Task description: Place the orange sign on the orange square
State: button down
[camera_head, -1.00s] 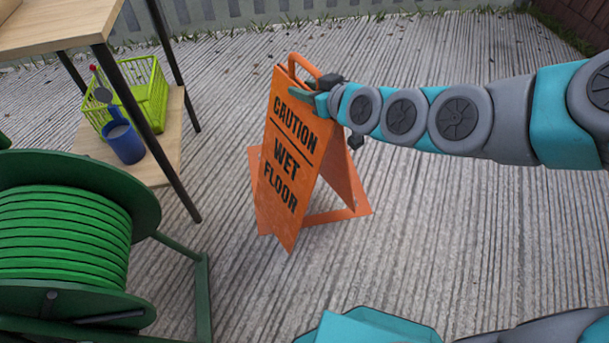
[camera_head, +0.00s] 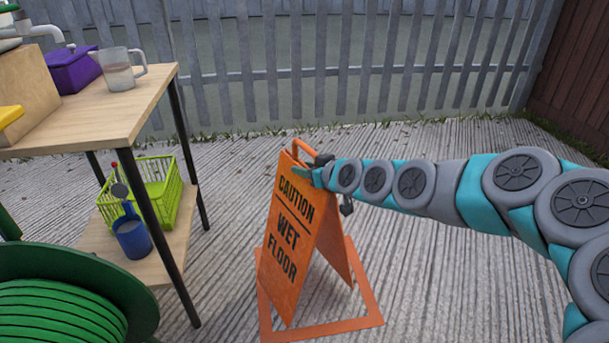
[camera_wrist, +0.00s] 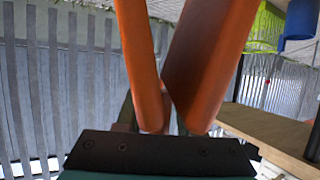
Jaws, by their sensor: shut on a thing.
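The orange sign (camera_head: 286,235), a folding "CAUTION WET FLOOR" A-frame, is upright with its panels spread. My gripper (camera_head: 311,172) is shut on its top, just below the looped handle. The orange square (camera_head: 345,326) is a flat outline on the ground. The sign's lower end appears inside that outline in the head view; I cannot tell whether it touches the ground. The far side of the square is hidden behind the sign. In the wrist view, two orange parts of the sign (camera_wrist: 205,65) come together at my gripper (camera_wrist: 160,130).
A wooden table (camera_head: 130,108) stands left, with a green basket (camera_head: 165,190) and blue mug (camera_head: 132,238) on its lower shelf. A green hose reel (camera_head: 60,300) is at the lower left. A grey fence (camera_head: 350,70) runs behind. The ground right of the sign is clear.

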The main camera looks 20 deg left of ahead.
jog(key=shift+w+a, duration=0.3)
jog(key=shift+w, duration=0.35)
jog(key=shift+w+a, duration=0.3)
jog(key=shift+w, duration=0.3)
jog(key=shift+f+b, duration=0.45)
jog(key=shift+f, duration=1.35)
jog(key=c, duration=0.5)
grip_release()
jog(key=shift+c, duration=0.2)
jog(key=shift+r, duration=0.1)
jog(key=v, duration=1.2)
jog(key=shift+s+p, duration=0.1)
jog(key=shift+p, duration=0.3)
jog(key=shift+d, duration=0.1)
